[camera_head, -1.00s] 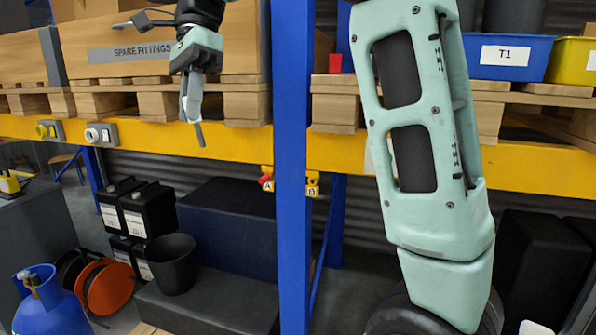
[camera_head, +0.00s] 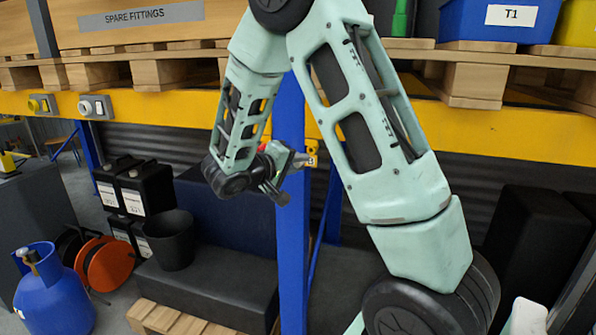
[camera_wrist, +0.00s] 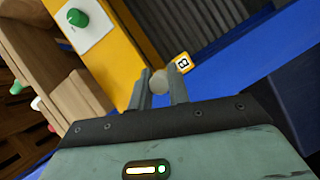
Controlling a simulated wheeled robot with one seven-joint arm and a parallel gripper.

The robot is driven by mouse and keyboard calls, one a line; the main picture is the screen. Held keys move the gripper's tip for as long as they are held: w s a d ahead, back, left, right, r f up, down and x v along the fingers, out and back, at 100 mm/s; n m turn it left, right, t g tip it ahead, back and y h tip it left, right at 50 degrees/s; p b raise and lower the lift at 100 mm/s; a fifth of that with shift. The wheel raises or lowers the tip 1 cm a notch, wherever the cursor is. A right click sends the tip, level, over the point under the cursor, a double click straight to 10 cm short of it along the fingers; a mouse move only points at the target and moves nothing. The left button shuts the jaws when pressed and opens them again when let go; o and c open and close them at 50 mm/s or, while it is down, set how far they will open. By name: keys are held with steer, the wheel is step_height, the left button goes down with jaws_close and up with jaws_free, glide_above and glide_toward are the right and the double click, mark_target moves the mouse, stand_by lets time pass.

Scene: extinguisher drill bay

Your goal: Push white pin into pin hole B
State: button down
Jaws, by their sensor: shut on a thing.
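My gripper (camera_head: 284,182) is at the blue upright, just left of the yellow B tag (camera_head: 310,161). In the wrist view its two fingers (camera_wrist: 161,91) are closed on the white pin (camera_wrist: 159,81), whose rounded pale end shows between the tips. The B tag (camera_wrist: 183,64) is just beyond the fingertips, up and to the right. Pin hole B itself cannot be made out; the fingers and pin cover that area. I cannot tell whether the pin touches the hole.
A blue upright (camera_head: 291,235) stands beside my gripper under a yellow beam (camera_head: 480,137). A black bucket (camera_head: 169,240) and blue gas bottle (camera_head: 52,290) are at lower left.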

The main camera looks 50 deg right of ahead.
mark_target(315, 153)
steer(key=shift+w+d+f+n+t+h, duration=0.1)
steer(key=shift+d+f+n+t+h, duration=0.15)
steer(key=shift+f+t, duration=0.4)
steer(key=shift+w+d+r+p, duration=0.1)
steer(key=shift+w+d+p, duration=0.15)
steer(key=shift+d+p, duration=0.3)
steer(key=shift+w+d+r+p, duration=0.1)
steer(key=shift+w+d+p, duration=0.2)
steer(key=shift+d, duration=0.35)
steer(key=shift+w+d+f+p, duration=0.1)
steer(key=shift+w+d+p, duration=0.25)
steer(key=shift+d, duration=0.3)
steer(key=shift+w+d+b, duration=0.3)
steer(key=shift+d+b, duration=0.35)
steer(key=shift+d, duration=0.1)
steer(key=shift+w+d+b, duration=0.25)
steer(key=shift+d+b, duration=0.35)
steer(key=shift+d, duration=0.1)
steer(key=shift+w+d+b, duration=0.3)
steer(key=shift+d+b, duration=0.35)
steer(key=shift+d, duration=0.1)
stand_by(0.6)
steer(key=c, duration=1.3)
jaws_free()
steer(key=shift+o, duration=0.2)
steer(key=shift+a, duration=0.1)
